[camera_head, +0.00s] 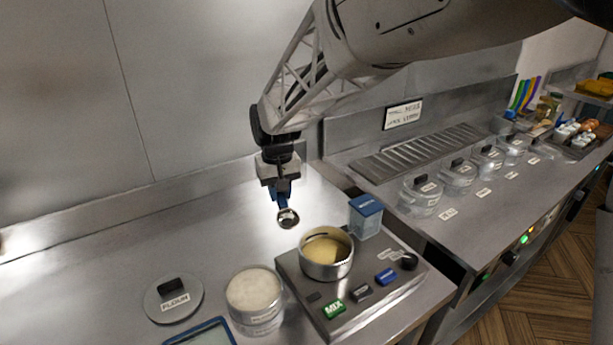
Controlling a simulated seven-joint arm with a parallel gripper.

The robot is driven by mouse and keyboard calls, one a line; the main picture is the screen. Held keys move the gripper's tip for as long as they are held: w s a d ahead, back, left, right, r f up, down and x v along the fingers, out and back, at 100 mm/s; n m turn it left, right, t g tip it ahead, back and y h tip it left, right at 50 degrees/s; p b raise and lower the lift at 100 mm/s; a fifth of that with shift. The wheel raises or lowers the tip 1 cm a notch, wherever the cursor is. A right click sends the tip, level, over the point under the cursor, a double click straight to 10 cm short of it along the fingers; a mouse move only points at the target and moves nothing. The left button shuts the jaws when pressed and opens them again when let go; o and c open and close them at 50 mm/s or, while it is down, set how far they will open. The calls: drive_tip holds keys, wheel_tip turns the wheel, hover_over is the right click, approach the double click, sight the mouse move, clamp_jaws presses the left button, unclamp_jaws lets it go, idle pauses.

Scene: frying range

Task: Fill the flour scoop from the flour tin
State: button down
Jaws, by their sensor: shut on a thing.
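The flour tin (256,316) is a clear round tin full of pale flour, standing open at the front middle of the counter. Its round lid (174,300), marked FLOUR with a dark knob, lies on the counter to its left. My gripper (282,186) is shut on the flour scoop (288,218), holding it by its blue handle with the small round metal bowl hanging lowest. The scoop is behind and above the tin, apart from it. The bowl looks grey, and I cannot tell whether anything is in it.
A metal bowl (327,270) with yellowish contents sits on a mixing unit (385,300) with a green MIX button, right of the tin. A blue-lidded box (365,216) stands behind it. A blue-rimmed tray (203,334) is at the front edge. The counter's left side is clear.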

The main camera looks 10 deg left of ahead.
drive_tip(key=s+a+n, duration=0.1)
drive_tip(key=s+a, duration=0.2)
drive_tip(key=s, duration=0.3)
drive_tip(key=s+a+f+n, duration=0.1)
drive_tip(key=s+a, duration=0.2)
drive_tip(key=s, duration=0.4)
drive_tip(key=shift+s+a+t+y, duration=0.2)
drive_tip(key=shift+s+t+y, duration=0.1)
drive_tip(key=shift+t+y, duration=0.1)
drive_tip(key=shift+f, duration=0.1)
drive_tip(key=shift+f, duration=0.3)
